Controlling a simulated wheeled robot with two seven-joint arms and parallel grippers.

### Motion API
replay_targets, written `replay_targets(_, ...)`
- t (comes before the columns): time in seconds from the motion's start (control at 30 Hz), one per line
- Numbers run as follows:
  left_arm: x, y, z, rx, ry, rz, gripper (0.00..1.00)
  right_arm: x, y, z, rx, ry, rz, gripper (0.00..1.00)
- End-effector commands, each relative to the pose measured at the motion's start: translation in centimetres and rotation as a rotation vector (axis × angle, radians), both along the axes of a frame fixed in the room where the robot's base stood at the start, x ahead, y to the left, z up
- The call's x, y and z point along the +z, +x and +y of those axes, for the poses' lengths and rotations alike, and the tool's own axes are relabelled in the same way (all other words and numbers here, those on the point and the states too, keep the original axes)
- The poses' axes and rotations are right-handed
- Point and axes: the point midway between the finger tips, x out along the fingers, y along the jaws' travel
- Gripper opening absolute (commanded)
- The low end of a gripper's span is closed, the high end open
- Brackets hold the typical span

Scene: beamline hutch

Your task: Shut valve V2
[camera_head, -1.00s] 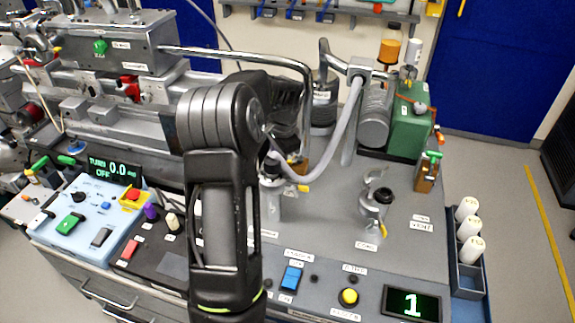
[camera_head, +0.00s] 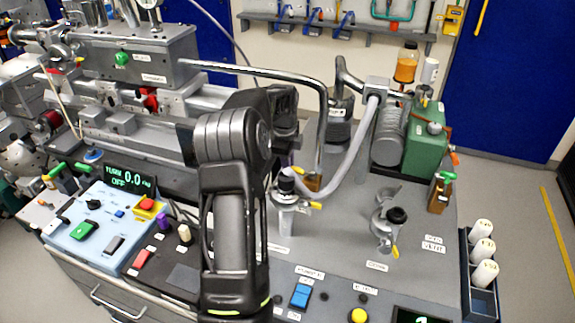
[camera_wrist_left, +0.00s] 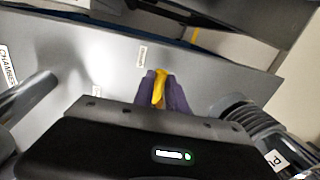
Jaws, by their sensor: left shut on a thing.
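In the left wrist view my left gripper (camera_wrist_left: 159,88) has its purple fingers shut on a small yellow handle (camera_wrist_left: 158,90), which shows between them. I cannot read which valve the handle belongs to. In the head view, a valve with a yellow lever (camera_head: 315,205) stands just right of my arm. Another fitting with a yellow lever (camera_head: 395,250) stands farther right on the grey top. My right gripper is not in view.
A hose (camera_head: 355,165) curves over the bench beside a bent metal pipe (camera_head: 322,110). A green box (camera_head: 424,140) stands at the back right. A control panel (camera_head: 92,222) lies at the left. White bottles (camera_head: 482,250) stand in a rack at the right edge. The grey top between the valves is clear.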

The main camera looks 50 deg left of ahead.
Motion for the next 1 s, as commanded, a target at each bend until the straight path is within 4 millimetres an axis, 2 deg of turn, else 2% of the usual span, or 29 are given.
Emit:
replay_targets(0.57, 0.17, 0.44, 0.27, -0.050, 0.004, -0.005, 0.00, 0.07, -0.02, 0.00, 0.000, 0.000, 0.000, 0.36)
replay_targets(0.6, 0.19, 0.45, 0.26, -0.050, 0.004, -0.005, 0.18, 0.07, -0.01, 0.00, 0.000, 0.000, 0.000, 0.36)
replay_targets(0.83, 0.10, 0.38, 0.22, -0.049, 0.002, -0.002, 0.37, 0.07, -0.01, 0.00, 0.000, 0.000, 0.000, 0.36)
replay_targets(1.0, 0.05, 0.34, 0.21, -0.048, 0.001, -0.001, 0.39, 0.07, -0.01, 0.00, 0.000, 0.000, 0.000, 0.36)
